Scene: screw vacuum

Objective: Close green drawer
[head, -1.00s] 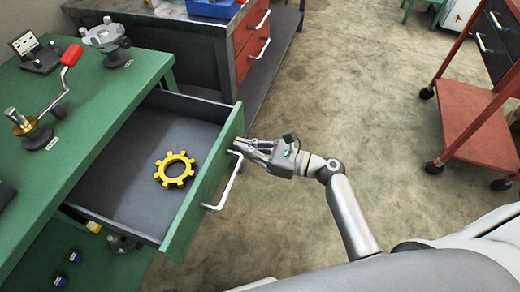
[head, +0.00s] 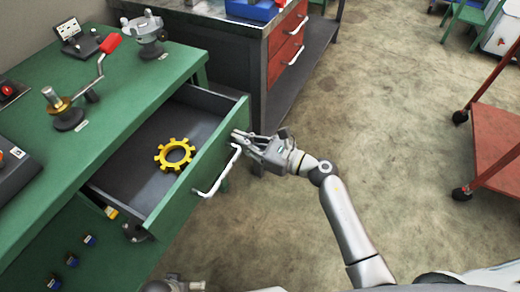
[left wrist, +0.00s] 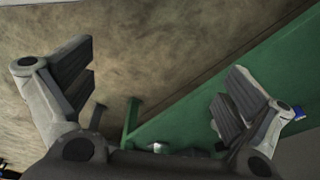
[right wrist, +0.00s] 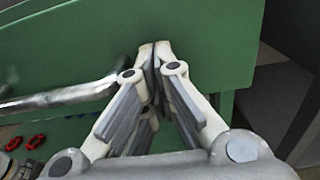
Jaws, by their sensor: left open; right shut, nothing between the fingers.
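The green drawer (head: 194,176) stands partly open from the green workbench (head: 158,78). A yellow gear (head: 175,154) lies inside it. Its silver handle (head: 219,174) is on the outer face. My right gripper (head: 236,136) is shut and empty, with its fingertips at the drawer front near the handle's far end. In the right wrist view the closed fingertips (right wrist: 155,48) appear against the green panel, beside the handle (right wrist: 62,99). My left gripper (left wrist: 160,65) is open and empty in the left wrist view; only a part of it shows at the head view's bottom edge.
A grey cabinet with red drawers (head: 287,48) stands beyond the workbench. A red cart (head: 497,148) is at the right. A red-handled crank (head: 100,62) and a metal fixture (head: 146,33) are on the bench top. The floor (head: 400,130) between is clear.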

